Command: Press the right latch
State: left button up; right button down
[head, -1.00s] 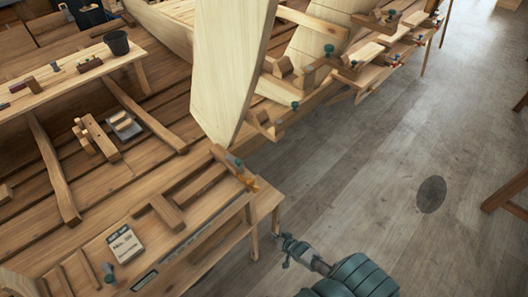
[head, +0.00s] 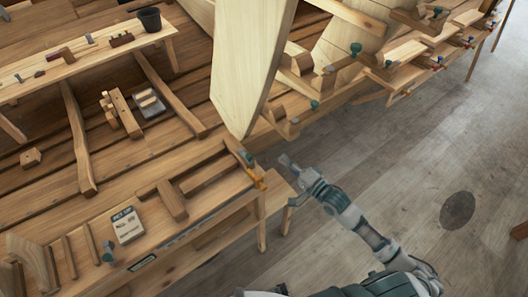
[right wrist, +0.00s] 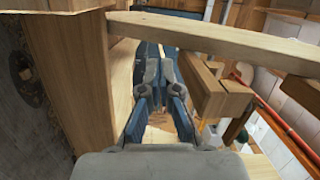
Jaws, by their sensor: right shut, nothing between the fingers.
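My right gripper (head: 288,163) is shut and empty in the head view, just off the right end of the low bench (head: 217,200). A small blue-grey fitting with an orange end (head: 257,179) sits at that bench corner, a little left of the gripper and apart from it in the picture. I cannot tell for sure whether this is the right latch. In the right wrist view the gripper's fingers (right wrist: 159,62) point forward, close together, among wooden parts. No latch is clearly recognisable there. My left gripper is not in view.
The pale upright plank (head: 250,65) stands behind the bench. In the wrist view a wooden post (right wrist: 67,75) stands left and a beam (right wrist: 215,40) crosses ahead. Floor at right is open.

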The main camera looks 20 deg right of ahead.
aim_at(245, 153)
jog(key=w+a+p, duration=0.1)
jog(key=w+a, duration=0.2)
jog(key=w+a+p, duration=0.1)
jog(key=w+a, duration=0.2)
jog(key=a, duration=0.1)
jog(key=shift+w+a+r, duration=0.1)
jog(key=shift+w+a, duration=0.1)
jog(key=shift+a, duration=0.1)
jog(key=shift+s+a+p, duration=0.25)
jog(key=shift+a+p, duration=0.05)
jog(key=shift+a, duration=0.25)
jog(key=shift+d, duration=0.25)
